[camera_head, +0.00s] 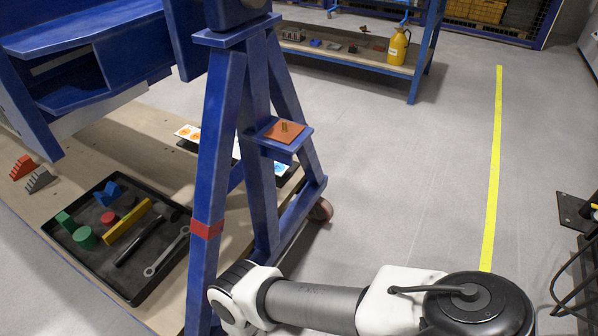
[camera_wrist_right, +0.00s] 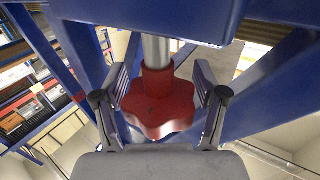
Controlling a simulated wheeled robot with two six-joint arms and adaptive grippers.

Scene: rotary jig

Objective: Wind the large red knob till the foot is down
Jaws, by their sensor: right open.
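The large red lobed knob (camera_wrist_right: 160,105) is in the middle of the right wrist view, on a bright metal shaft (camera_wrist_right: 156,50) that meets blue framework at the top of the picture. My right gripper (camera_wrist_right: 162,82) is open, with one finger on each side of the knob. Narrow gaps seem to show between fingers and knob; contact is hard to judge. In the head view my right arm comes in from the lower right and ends at the blue stand's leg (camera_head: 214,150); the gripper and knob are hidden there. The foot cannot be made out. My left gripper is out of view.
The stand carries a small shelf with an orange-brown plate (camera_head: 285,132) and has a dark red castor (camera_head: 321,210). A black tray (camera_head: 72,246) of tools and coloured blocks lies on the board at left. Open floor with a yellow line (camera_head: 492,180) is at right.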

